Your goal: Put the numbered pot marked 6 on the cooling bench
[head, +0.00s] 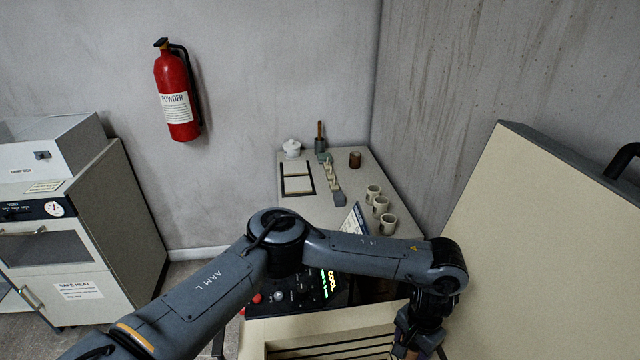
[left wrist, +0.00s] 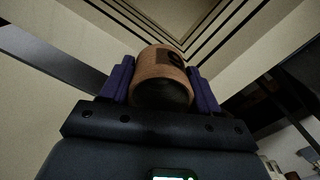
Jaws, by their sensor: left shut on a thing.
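My left gripper (head: 415,342) is low at the right of the head view, over the edge of the open kiln (head: 285,330). In the left wrist view my left gripper (left wrist: 160,85) is shut on an orange-brown clay pot (left wrist: 160,62), with a purple finger on each side. The pot carries a dark mark that I cannot read with certainty. In the head view the pot is mostly hidden by the gripper. A pale bench (head: 300,208) stands against the back wall; I cannot read a label naming it the cooling bench. My right gripper is not in view.
The bench holds several pale cups (head: 380,205), a brown pot (head: 355,159), a white lidded jar (head: 291,148) and a dark frame (head: 297,179). The raised kiln lid (head: 540,230) fills the right side. A control panel (head: 300,293) sits between kiln and bench.

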